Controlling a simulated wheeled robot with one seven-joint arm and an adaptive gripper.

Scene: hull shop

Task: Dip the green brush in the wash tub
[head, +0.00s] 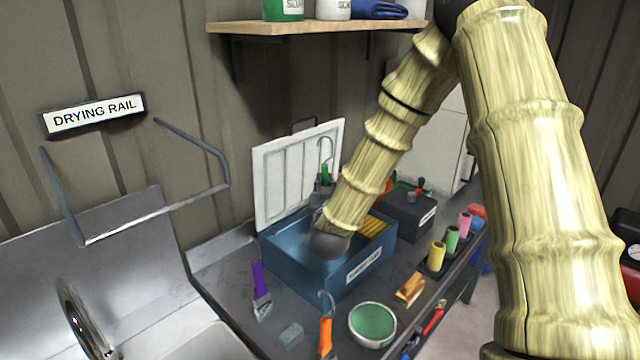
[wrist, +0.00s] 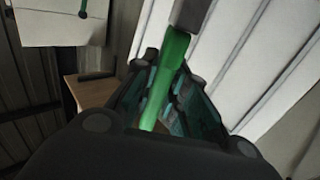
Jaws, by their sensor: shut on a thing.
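The green brush (wrist: 165,80) is between the fingers of my gripper (wrist: 172,95) in the wrist view, with a grey part at the top of that view. In the head view its green handle (head: 325,172) and a hook above it show past my arm, in front of a raised white lid (head: 290,175). My gripper (head: 322,190) is mostly hidden there.
A purple brush (head: 259,285), an orange brush (head: 325,332) and a round pan of green contents (head: 372,322) are near the box. Coloured rollers (head: 451,238) stand to the right. A drying rail (head: 150,215) is at left, a shelf (head: 310,27) above.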

